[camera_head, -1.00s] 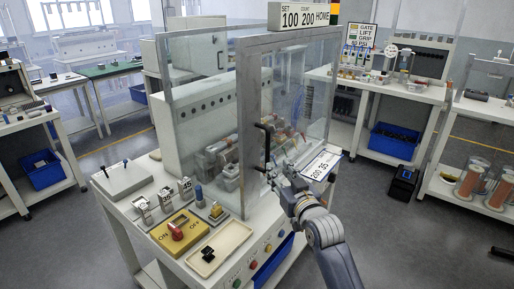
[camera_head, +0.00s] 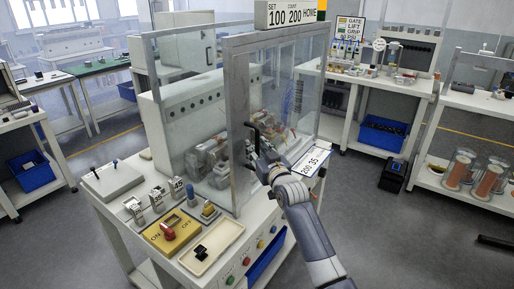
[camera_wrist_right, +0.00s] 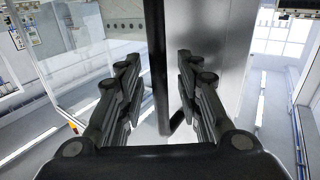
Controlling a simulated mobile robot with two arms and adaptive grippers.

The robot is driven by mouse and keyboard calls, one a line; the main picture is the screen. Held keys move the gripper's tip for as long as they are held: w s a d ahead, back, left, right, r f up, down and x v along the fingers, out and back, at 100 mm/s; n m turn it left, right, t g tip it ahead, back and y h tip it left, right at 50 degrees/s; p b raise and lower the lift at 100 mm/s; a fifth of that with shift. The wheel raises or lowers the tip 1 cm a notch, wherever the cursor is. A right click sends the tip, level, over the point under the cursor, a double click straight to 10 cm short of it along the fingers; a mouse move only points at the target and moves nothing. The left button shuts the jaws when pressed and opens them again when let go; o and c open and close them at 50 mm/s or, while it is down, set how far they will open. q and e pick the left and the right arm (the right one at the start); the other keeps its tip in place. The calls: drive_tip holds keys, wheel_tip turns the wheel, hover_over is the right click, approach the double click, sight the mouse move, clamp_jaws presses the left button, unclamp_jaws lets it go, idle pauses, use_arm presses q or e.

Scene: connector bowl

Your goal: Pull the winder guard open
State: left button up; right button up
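The winder guard is a clear-panelled box with a grey metal frame (camera_head: 236,150) on the white workbench, and it looks closed. Its black upright handle (camera_head: 252,133) stands on the front frame. My right gripper (camera_head: 262,160) is at the handle's lower part. In the right wrist view, the two fingers of my right gripper (camera_wrist_right: 158,62) are spread apart, with the black handle (camera_wrist_right: 160,95) between them. No firm contact shows. The winder parts (camera_head: 210,158) sit behind the clear panel. My left gripper is not in view.
The bench front carries a yellow ON/OFF switch box (camera_head: 156,241), a cream tray (camera_head: 222,236) and several small gauges. Open floor (camera_head: 400,240) lies to the right; other benches stand farther back.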

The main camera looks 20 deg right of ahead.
drive_tip(key=shift+w, duration=0.25)
clamp_jaws()
drive_tip(key=shift+s, duration=0.1)
